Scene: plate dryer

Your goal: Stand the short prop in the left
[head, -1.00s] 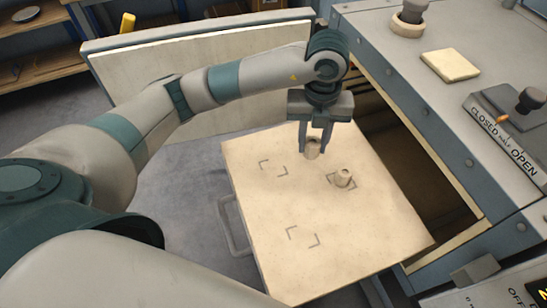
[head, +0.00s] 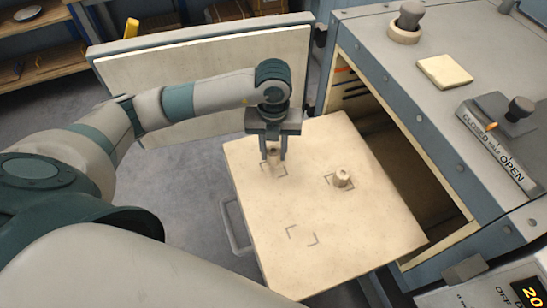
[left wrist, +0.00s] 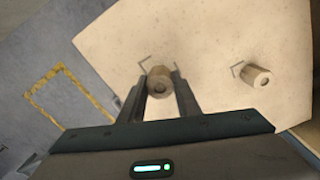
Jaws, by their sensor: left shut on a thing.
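My left gripper (head: 273,157) is shut on a short beige prop (head: 273,155) over the upper left corner-bracket mark (head: 280,172) on the pale shelf board (head: 375,225). The left wrist view shows this prop (left wrist: 159,80) between the two fingers, upright, with a bracket mark (left wrist: 145,65) just beside it. I cannot tell whether its foot touches the board. A second beige prop (head: 342,178) stands on the right bracket mark; it also shows in the left wrist view (left wrist: 259,77). The front bracket mark (head: 301,236) is bare. My right gripper is not in view.
The board sticks out of the dryer's open chamber (head: 400,150). The open door (head: 210,80) stands behind my left arm. On the dryer top are a knob (head: 408,20), a pale square tile (head: 448,70) and a CLOSED/OPEN lever (head: 520,108). The board's front part is clear.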

